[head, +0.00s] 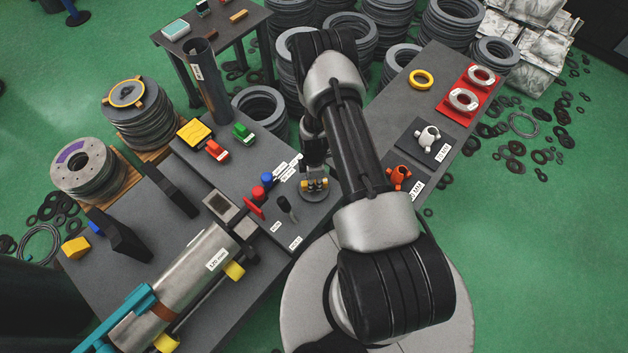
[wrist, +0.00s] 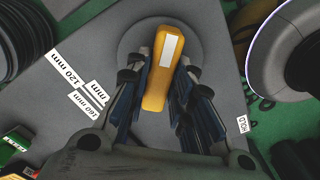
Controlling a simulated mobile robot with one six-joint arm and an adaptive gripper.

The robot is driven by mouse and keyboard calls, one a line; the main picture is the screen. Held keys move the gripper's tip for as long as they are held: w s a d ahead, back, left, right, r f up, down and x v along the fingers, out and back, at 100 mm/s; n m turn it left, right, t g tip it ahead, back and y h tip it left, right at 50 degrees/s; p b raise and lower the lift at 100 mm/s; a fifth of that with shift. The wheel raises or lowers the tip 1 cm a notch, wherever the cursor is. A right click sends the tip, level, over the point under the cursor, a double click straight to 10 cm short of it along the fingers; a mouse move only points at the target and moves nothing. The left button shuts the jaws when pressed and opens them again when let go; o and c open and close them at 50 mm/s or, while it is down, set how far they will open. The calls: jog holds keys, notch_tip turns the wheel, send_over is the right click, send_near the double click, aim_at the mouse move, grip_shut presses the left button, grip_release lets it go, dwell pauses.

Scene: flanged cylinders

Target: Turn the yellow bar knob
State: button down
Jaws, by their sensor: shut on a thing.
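The yellow bar knob (wrist: 157,92) has a white stripe along its upper end and sits on a round grey dial plate (wrist: 196,48). In the wrist view it stands nearly upright in the picture, tilted slightly right at its top. My gripper (wrist: 165,66) is shut on the knob, with one dark finger along each side. In the head view my gripper (head: 314,176) reaches straight down over the dial at the panel's right corner. Only small yellow parts of the knob (head: 323,185) show there; the rest is hidden by my gripper.
White labels (wrist: 67,68) lie left of the dial, and a HOLD label (wrist: 242,124) lies right. Red and blue buttons (head: 267,178), a black lever (head: 284,203) and a steel cylinder (head: 195,270) stand nearby. Stacked grey rings (head: 262,105) stand behind the panel.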

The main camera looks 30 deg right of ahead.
jog(key=m+b, duration=0.2)
jog(key=m, duration=0.4)
jog(key=shift+f+m, duration=0.1)
jog(key=shift+m, duration=0.2)
jog(key=m+b, duration=0.1)
jog(key=m, duration=0.5)
jog(key=m+b, duration=0.1)
jog(key=m, duration=0.5)
jog(key=shift+m, duration=0.3)
jog(key=m+b, duration=0.1)
jog(key=m, duration=0.5)
jog(key=shift+m, duration=0.3)
jog(key=c, duration=1.4)
grip_release()
